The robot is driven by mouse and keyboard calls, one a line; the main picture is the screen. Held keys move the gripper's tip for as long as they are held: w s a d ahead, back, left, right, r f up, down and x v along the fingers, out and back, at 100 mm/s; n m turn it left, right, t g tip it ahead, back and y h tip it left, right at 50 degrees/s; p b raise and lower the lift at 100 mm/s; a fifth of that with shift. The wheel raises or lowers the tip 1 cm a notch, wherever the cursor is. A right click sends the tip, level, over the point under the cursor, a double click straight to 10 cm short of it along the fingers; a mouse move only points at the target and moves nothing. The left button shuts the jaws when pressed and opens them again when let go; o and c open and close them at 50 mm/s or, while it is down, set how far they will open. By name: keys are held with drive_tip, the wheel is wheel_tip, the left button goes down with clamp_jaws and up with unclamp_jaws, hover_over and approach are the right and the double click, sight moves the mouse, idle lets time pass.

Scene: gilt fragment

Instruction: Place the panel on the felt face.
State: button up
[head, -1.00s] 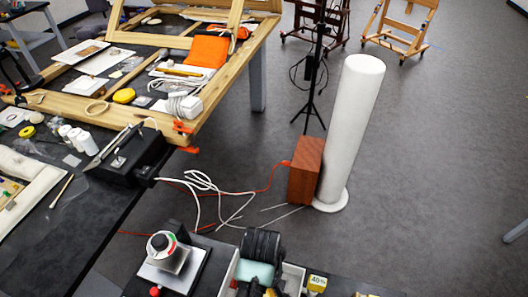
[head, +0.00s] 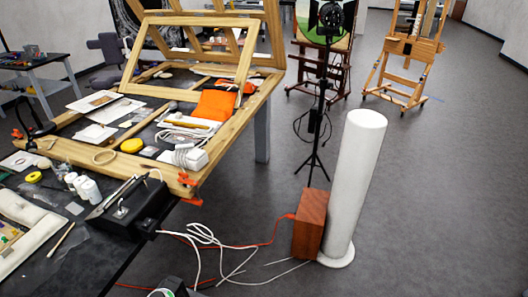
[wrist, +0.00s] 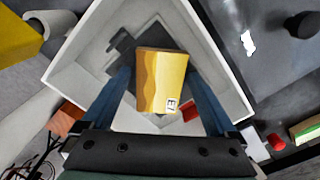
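A gold-yellow block-like piece with a small white label, which appears to be the panel (wrist: 160,78), shows in the wrist view. It lies between the two blue fingers of my gripper (wrist: 160,70), with a pale box behind and around it. The fingers stand apart, close to its two sides near the tips. I cannot tell whether they touch it. My gripper and the panel are not clear in the head view. I cannot make out for sure which surface is the felt face.
The pale box's walls (wrist: 225,70) surround the fingers. In the head view, a wooden frame (head: 75,150) stands on the dark table (head: 95,255) among tools. A white column (head: 355,185) and red-brown box (head: 311,222) stand on the floor with loose cables. Floor to the right is clear.

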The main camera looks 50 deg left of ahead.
drive_tip(key=shift+o, duration=0.2)
wheel_tip(320, 180, up, 12)
drive_tip(key=shift+r, duration=0.2)
idle(0.3)
drive_tip(key=w+d+r+m+t+y, duration=0.1)
drive_tip(key=w+r+m+t+y, duration=0.6)
drive_tip(key=w+r, duration=1.15)
drive_tip(key=w+d+r+m+t+h, duration=0.1)
drive_tip(key=w+d+r+t+h, duration=0.2)
drive_tip(key=r, duration=0.5)
drive_tip(key=w+d+r+t, duration=0.1)
drive_tip(key=d+r+t, duration=0.1)
drive_tip(key=r+t, duration=0.4)
drive_tip(key=s+d+r+m+t+h, duration=0.1)
drive_tip(key=s+d+r+m+t, duration=0.1)
drive_tip(key=r, duration=0.8)
drive_tip(key=s+d+r+m+t+h, duration=0.1)
drive_tip(key=s+d+r+t, duration=0.4)
drive_tip(key=r, duration=0.6)
drive_tip(key=s+d+r+m+t+h, duration=0.2)
drive_tip(key=s+d+r+m+t, duration=0.2)
drive_tip(key=d+r, duration=0.3)
wheel_tip(320, 180, up, 3)
drive_tip(key=shift+s+r, duration=0.15)
drive_tip(key=shift+s, duration=0.55)
